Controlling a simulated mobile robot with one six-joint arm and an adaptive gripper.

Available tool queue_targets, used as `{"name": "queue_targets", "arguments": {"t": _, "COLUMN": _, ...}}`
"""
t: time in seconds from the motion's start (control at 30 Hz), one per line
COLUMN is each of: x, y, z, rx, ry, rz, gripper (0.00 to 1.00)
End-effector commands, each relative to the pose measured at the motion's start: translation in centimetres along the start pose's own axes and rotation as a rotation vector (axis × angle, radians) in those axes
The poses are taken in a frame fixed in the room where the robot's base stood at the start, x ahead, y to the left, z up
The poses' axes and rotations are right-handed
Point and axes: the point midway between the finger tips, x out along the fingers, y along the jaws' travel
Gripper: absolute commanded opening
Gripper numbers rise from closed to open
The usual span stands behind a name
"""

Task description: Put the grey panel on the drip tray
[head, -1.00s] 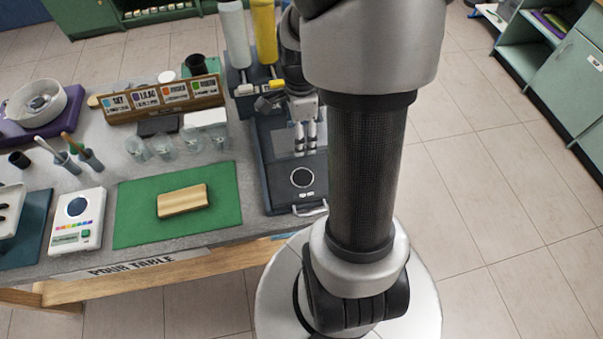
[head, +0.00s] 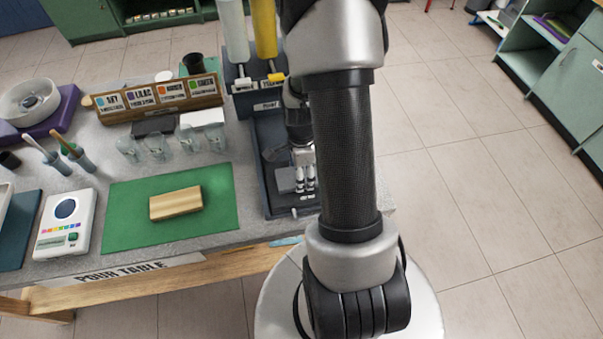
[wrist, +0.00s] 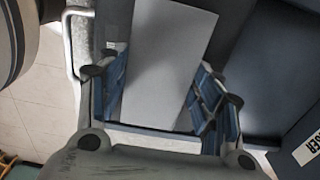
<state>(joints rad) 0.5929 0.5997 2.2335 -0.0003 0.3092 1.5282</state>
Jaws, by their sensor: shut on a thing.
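The grey panel (wrist: 168,60) is a flat light-grey plate. In the wrist view it sits between the two fingers of my gripper (wrist: 160,95) and reaches out beyond them. In the head view my gripper (head: 306,178) is low over the front part of the dark drip tray (head: 262,150), below the bottle dispenser. Part of the panel (head: 285,180) seems to show left of the fingers. The arm hides the tray's right side. I cannot tell whether the panel touches the tray.
A green mat (head: 125,212) with a wooden block (head: 175,203) lies to the left. A white scale (head: 65,222) stands farther left. Clear cups (head: 158,147) and a card rack (head: 158,98) stand behind the mat. Yellow (head: 264,35) and white (head: 234,35) bottles stand behind the tray.

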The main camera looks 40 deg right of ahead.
Motion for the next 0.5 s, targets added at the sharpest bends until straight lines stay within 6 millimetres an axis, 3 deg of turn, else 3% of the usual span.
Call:
{"name": "queue_targets", "arguments": {"t": 0.37, "x": 0.52, "y": -0.06, "z": 0.00, "rx": 0.000, "ry": 0.000, "rz": -0.002, "gripper": 0.34}}
{"name": "queue_targets", "arguments": {"t": 0.4, "x": 0.51, "y": -0.06, "z": 0.00, "rx": 0.000, "ry": 0.000, "rz": -0.002, "gripper": 0.61}}
{"name": "queue_targets", "arguments": {"t": 0.5, "x": 0.43, "y": -0.06, "z": 0.00, "rx": 0.000, "ry": 0.000, "rz": -0.002, "gripper": 0.68}}
